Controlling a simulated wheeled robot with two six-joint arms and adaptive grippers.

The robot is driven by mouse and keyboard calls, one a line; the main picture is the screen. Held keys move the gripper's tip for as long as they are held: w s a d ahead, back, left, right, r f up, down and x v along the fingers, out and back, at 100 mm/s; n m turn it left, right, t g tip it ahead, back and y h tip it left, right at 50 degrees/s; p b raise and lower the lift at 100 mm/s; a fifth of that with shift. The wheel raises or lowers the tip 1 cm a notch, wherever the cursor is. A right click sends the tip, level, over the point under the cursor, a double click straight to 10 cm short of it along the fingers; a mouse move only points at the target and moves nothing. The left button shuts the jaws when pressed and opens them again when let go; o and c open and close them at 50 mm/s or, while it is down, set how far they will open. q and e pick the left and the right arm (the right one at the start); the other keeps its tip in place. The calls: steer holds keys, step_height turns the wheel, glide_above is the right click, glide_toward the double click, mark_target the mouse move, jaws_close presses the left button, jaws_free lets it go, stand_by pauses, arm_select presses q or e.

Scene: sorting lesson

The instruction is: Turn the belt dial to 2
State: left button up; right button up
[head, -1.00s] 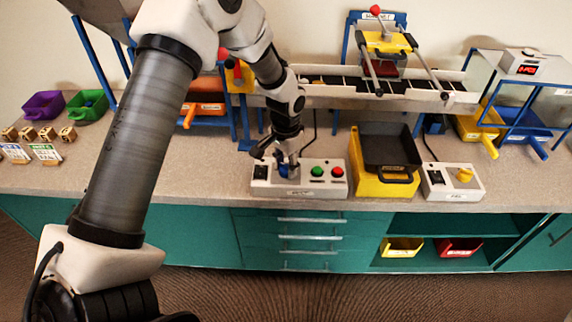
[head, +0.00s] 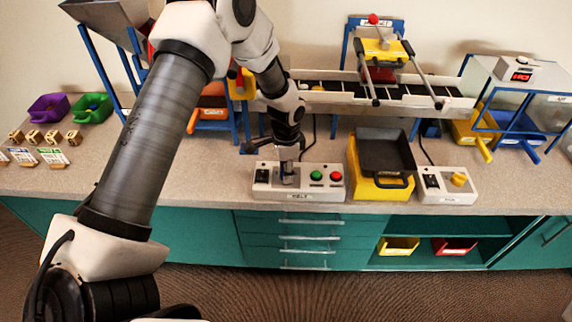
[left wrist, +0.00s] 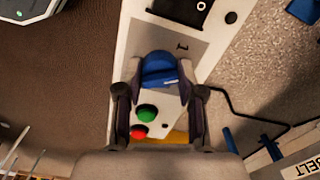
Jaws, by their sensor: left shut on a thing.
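The belt control box (head: 318,195) is a white box at the counter's front edge, with a black switch, a green button and a red button. Its blue dial (left wrist: 158,68) shows in the left wrist view, with a white mark on it and a printed numeral like a 1 beside it. My left gripper (head: 287,180) points down over the box and hides the dial in the head view. In the left wrist view its fingers (left wrist: 160,76) are shut on the dial from both sides. Which number the dial points to, I cannot tell. My right gripper is not in view.
A yellow bin with a black tray (head: 385,155) stands right of the box, then a second control box (head: 465,196) with a yellow knob. The conveyor (head: 330,95) runs behind. Wooden cubes (head: 52,137) and cards lie at the left. Bare counter lies left of the belt box.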

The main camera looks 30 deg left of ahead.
arm_select(q)
steer(key=m+p, duration=0.1)
steer(key=m, duration=0.1)
steer(key=shift+m, duration=1.9)
steer(key=o, duration=1.1)
steer(key=shift+o, duration=0.2)
steer(key=shift+p, duration=0.3)
step_height(320, 180, up, 12)
